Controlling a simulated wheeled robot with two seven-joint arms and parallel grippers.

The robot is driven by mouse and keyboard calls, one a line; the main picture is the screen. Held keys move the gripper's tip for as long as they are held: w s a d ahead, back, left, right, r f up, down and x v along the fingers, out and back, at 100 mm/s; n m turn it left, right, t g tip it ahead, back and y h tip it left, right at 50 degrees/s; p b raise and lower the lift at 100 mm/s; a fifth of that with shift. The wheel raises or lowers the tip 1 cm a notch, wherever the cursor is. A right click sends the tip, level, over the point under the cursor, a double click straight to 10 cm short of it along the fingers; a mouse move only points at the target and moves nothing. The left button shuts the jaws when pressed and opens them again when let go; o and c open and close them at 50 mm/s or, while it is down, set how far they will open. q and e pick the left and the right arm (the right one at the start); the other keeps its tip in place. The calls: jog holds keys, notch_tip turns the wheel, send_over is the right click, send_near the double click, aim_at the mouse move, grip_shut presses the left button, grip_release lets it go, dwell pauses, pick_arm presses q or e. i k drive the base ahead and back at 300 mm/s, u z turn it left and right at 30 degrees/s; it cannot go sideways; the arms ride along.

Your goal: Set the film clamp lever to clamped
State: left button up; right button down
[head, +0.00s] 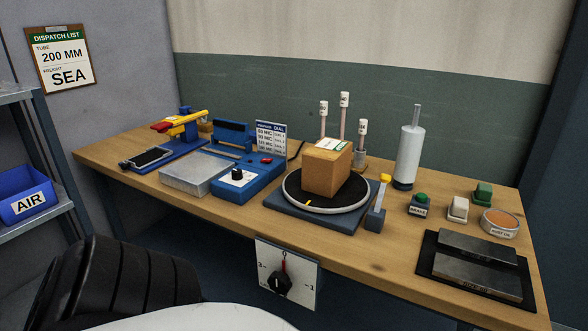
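A small lever with a yellow knob (385,178) stands on a grey base (375,218) at the right edge of the turntable (326,199). It looks like the film clamp lever, but no label on it can be read. It stands close to upright, leaning a little right; I cannot tell which setting this is. A brown box (328,170) with a label on top sits on the turntable beside it. Neither of my grippers is in view.
On the wooden bench (420,262), a blue dial unit (242,180) and a yellow-and-red handled device (180,123) stand left. A dial plate (287,275) hangs in front.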

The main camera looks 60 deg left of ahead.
aim_at(385, 178)
jog(key=u, duration=1.75)
